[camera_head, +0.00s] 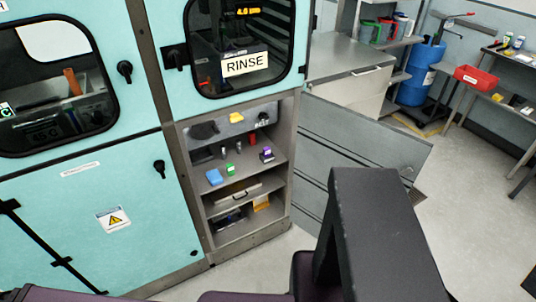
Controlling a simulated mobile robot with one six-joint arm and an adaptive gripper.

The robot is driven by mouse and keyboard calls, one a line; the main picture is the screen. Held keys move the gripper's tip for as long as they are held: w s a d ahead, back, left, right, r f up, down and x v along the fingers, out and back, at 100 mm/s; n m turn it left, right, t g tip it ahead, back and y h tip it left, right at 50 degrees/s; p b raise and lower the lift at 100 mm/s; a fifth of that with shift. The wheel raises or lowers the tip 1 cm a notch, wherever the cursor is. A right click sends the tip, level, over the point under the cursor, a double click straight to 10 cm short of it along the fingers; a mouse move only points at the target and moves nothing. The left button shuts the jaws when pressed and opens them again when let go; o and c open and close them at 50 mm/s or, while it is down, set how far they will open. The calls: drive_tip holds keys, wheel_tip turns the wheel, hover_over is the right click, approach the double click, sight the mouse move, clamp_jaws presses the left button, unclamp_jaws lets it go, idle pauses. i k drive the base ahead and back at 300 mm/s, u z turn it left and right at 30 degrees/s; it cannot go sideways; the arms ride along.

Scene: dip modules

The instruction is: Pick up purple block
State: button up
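A small purple block (267,154) sits on the upper shelf of an open cabinet, near the shelf's right side. It has a pale patch on its top. A small green block (230,169) and a blue block (215,177) lie to its left on the same shelf. My gripper is not in view.
The cabinet's grey door (355,150) stands swung open to the right. A lower shelf holds a yellow-orange item (261,203). A teal machine front with a RINSE sign (246,63) rises above. Dark parts, seemingly mine, fill the lower foreground. Open floor (480,190) lies to the right.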

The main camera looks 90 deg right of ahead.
sight(266, 150)
drive_tip(key=u, duration=0.15)
drive_tip(key=k, duration=0.15)
drive_tip(key=z, duration=2.4)
drive_tip(key=k, duration=0.55)
drive_tip(key=u, duration=0.25)
drive_tip(key=i, duration=0.45)
